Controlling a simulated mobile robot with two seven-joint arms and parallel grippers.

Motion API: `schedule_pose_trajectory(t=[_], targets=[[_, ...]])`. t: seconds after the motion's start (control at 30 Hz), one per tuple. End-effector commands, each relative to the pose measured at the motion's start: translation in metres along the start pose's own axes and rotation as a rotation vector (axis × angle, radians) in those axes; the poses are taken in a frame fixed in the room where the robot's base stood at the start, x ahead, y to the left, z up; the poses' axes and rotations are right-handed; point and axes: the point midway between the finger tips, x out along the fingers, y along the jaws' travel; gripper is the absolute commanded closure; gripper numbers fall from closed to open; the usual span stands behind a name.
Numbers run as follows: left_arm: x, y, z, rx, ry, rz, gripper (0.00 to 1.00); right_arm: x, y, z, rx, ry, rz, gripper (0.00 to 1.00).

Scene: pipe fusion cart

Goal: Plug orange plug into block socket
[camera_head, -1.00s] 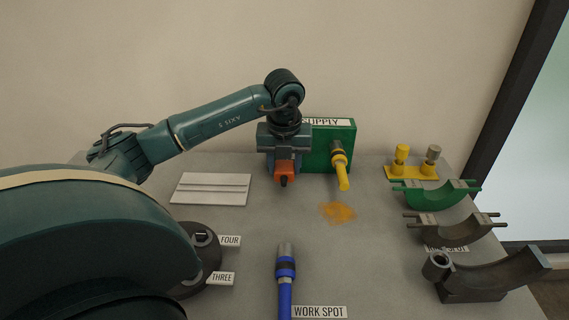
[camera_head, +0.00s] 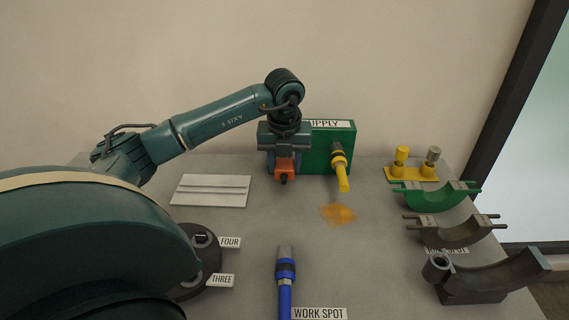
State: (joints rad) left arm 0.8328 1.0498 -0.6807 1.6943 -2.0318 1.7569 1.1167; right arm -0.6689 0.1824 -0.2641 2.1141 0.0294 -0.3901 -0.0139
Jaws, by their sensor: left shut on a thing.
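The orange plug (camera_head: 284,166) is in my left gripper (camera_head: 284,157), which is shut on it from above. The plug's dark tip (camera_head: 284,179) points toward the camera. The green supply block (camera_head: 342,136) stands upright at the back of the table, just right of and partly behind the gripper. A yellow plug with a black collar (camera_head: 341,171) sticks out of the block's front face. The block's left part is hidden by my gripper, so I cannot see the socket or tell whether the orange plug touches it. My right gripper is not in view.
A blue hose with a metal end (camera_head: 285,272) lies front centre by the WORK SPOT label (camera_head: 318,313). A white plate (camera_head: 211,190) is at the left. An orange stain (camera_head: 338,214) marks the table. Yellow fittings (camera_head: 414,166) and curved clamp halves (camera_head: 487,275) stand right.

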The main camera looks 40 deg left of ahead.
Motion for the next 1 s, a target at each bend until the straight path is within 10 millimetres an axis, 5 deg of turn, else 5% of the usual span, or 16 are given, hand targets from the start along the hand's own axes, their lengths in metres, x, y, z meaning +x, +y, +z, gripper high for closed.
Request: schedule_pose_trajectory(t=[1.0], targets=[[0.003, 0.0, 0.025, -0.001, 0.0, -0.001, 0.83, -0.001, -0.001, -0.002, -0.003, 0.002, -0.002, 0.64]])
